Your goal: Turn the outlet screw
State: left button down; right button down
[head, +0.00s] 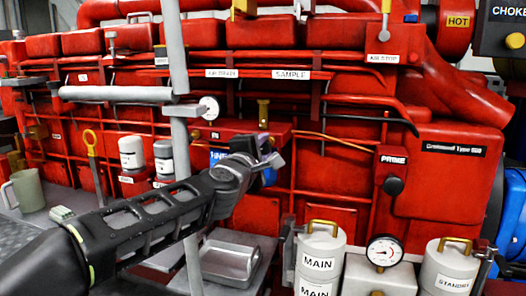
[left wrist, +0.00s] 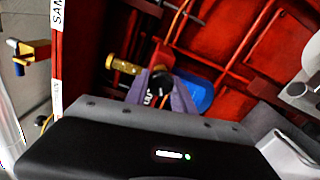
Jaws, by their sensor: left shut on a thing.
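My left gripper (head: 270,152) reaches in from the left in front of the red engine (head: 345,205). In the left wrist view its two purple-grey fingers (left wrist: 162,92) are closed around a small dark part (left wrist: 160,82) on the front of a red block. This part looks like the outlet screw, but the fingers hide most of it. A brass screw (left wrist: 122,65) sticks out of the same block, apart from the fingers; it also shows in the head view (head: 263,113). A blue cylinder (left wrist: 196,94) is just beside the fingers. My right gripper is in neither view.
A grey metal tray (head: 228,262) lies below my left gripper. White MAIN canisters (head: 320,262), a gauge (head: 385,250) and a STANDBY canister (head: 449,270) stand at lower right. A mug (head: 27,191) is at far left.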

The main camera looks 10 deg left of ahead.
pick_arm(q)
jog(key=shift+f+n, duration=0.1)
jog(key=shift+n, duration=0.4)
jog(key=c, duration=1.1)
grip_release()
jog(key=shift+o, duration=0.2)
jog(key=s, duration=0.7)
jog(key=shift+s+a, duration=0.25)
jog(key=shift+s, duration=0.15)
